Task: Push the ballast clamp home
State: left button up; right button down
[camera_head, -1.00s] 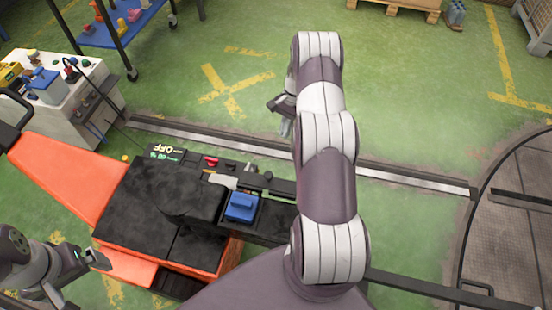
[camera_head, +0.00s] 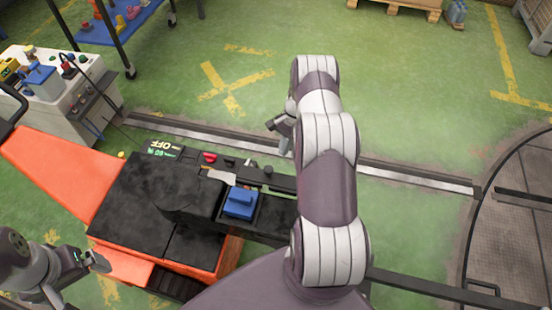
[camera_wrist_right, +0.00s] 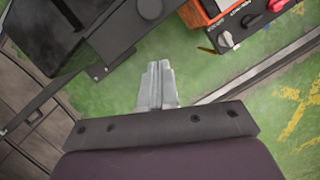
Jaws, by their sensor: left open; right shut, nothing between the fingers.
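An orange machine (camera_head: 60,170) with black pads (camera_head: 150,205) stands at the left in the head view. On its black deck are a blue block (camera_head: 240,203) in a dark recess, a pale lever-like piece (camera_head: 219,176) and a small red handle (camera_head: 210,157). I cannot tell for sure which part is the ballast clamp. My right gripper (camera_head: 285,145) is shut and empty, beyond the deck's far right end and partly behind my arm. Its closed fingers show in the right wrist view (camera_wrist_right: 155,85), apart from everything. My left gripper (camera_head: 98,262) is open and empty beside the machine's near orange side.
A panel marked OFF (camera_head: 163,147) sits at the machine's far edge. A steel rail (camera_head: 420,182) runs behind it to the round turntable (camera_head: 515,230). A white cabinet (camera_head: 50,105) and blue cart (camera_head: 120,25) stand at far left. Green floor beyond the rail is largely clear.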

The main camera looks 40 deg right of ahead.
aim_at(272, 182)
jog(key=a, duration=0.1)
jog(key=a+p, duration=0.1)
jog(key=s+a+f, duration=0.1)
jog(key=a, duration=0.1)
jog(key=shift+f, duration=0.1)
jog(key=s+a+p, duration=0.2)
jog(key=a, duration=0.1)
jog(key=shift+s+a, duration=0.3)
jog(key=shift+s, duration=0.1)
jog(key=shift+s+a, duration=0.25)
jog(key=shift+a, duration=0.05)
